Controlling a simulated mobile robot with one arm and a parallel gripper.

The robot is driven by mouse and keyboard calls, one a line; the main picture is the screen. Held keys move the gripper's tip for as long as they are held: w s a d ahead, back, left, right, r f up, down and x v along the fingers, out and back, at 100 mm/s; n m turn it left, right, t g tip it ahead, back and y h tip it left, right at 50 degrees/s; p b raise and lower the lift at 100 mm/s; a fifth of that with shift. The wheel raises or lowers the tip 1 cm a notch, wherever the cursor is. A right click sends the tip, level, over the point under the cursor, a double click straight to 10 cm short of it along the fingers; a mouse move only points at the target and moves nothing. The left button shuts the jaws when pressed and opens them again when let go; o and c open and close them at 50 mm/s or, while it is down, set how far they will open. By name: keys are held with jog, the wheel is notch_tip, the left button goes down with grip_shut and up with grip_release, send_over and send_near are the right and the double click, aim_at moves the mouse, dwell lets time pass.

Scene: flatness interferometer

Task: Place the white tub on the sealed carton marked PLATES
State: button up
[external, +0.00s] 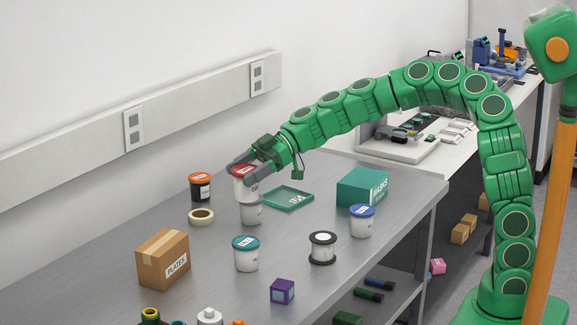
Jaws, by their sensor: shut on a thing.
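My gripper (243,173) is shut on a white tub with a red lid (241,187), above the left-middle of the table. Part of this tub is hidden behind the fingers. Directly below it in the picture is another pale tub (251,213); its top is hidden, and I cannot tell whether the two touch. The sealed brown carton marked PLATES (156,268) stands at the left front of the table, apart from my gripper. Its taped top is clear.
A black tub with an orange lid (200,187), a tape roll (201,217), a teal tray (288,199) and a teal-lidded tub (245,257) surround the gripper. A spool (322,248), blue-lidded tub (362,222), MASKS box (362,188) and purple cube (282,291) stand farther right.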

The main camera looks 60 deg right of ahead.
jog(key=w+a+r, duration=0.1)
jog(key=a+r, duration=0.3)
jog(key=a, duration=0.7)
send_over(161, 242)
jog(key=shift+n+g, duration=0.3)
jog(key=shift+g, duration=0.1)
notch_tip(161, 242, down, 10)
jog(key=shift+f, duration=1.3)
jog(key=shift+f, duration=0.1)
jog(key=o, duration=1.1)
jog(key=shift+o, duration=0.2)
jog(key=shift+d, duration=0.1)
